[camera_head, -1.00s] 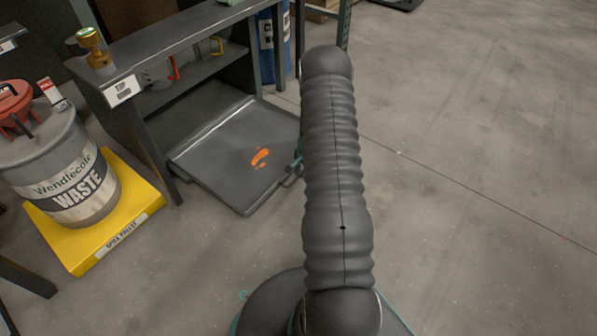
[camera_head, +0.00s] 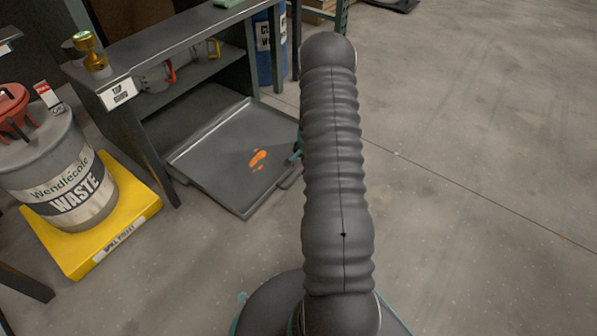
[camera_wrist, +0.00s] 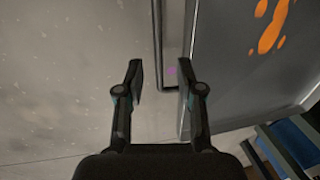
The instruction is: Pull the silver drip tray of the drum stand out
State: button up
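The silver-grey drip tray (camera_head: 215,160) lies low at the foot of the dark stand (camera_head: 160,110) and sticks out in front of it. It has raised edges and an orange spill (camera_head: 257,160). In the wrist view the tray (camera_wrist: 230,85) fills the right side, with its bar handle (camera_wrist: 159,40) along the outer edge. My gripper (camera_wrist: 160,78) is open. Its fingers appear on either side of the handle's line, the right one near the tray edge; whether they touch the handle cannot be told. In the head view my arm hides most of my gripper.
A grey waste drum (camera_head: 50,170) stands on a yellow spill pallet (camera_head: 125,215) at left. Jugs (camera_head: 155,78) sit on the stand's shelf, and a brass-coloured object (camera_head: 90,50) on its top. A blue drum (camera_head: 270,50) is behind. Open concrete floor (camera_head: 480,170) lies to the right.

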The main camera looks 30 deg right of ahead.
notch_tip(320, 180, up, 7)
jog(key=s, duration=0.1)
jog(key=shift+s+d, duration=0.2)
jog(key=shift+s, duration=0.05)
dwell(0.5)
jog(key=s+a+n+g+y, duration=0.1)
jog(key=s+a+n+g, duration=0.1)
jog(key=s+a, duration=0.25)
jog(key=s+a+r+n+t+p, duration=0.2)
jog(key=s+a+r, duration=0.5)
jog(key=r, duration=0.8)
jog(key=s+a+r+n+t+h+p, duration=0.1)
jog(key=s+a+r+n+p, duration=0.3)
jog(key=r, duration=1.2)
jog(key=s+a+r+n+t+p, duration=0.2)
jog(key=s+a+r+n, duration=0.4)
jog(key=s+a+r, duration=0.5)
notch_tip(320, 180, up, 5)
jog(key=shift+s+a+f+t+h+p, duration=0.2)
jog(key=shift+a+t+h+p, duration=0.15)
jog(key=shift+a+p, duration=0.55)
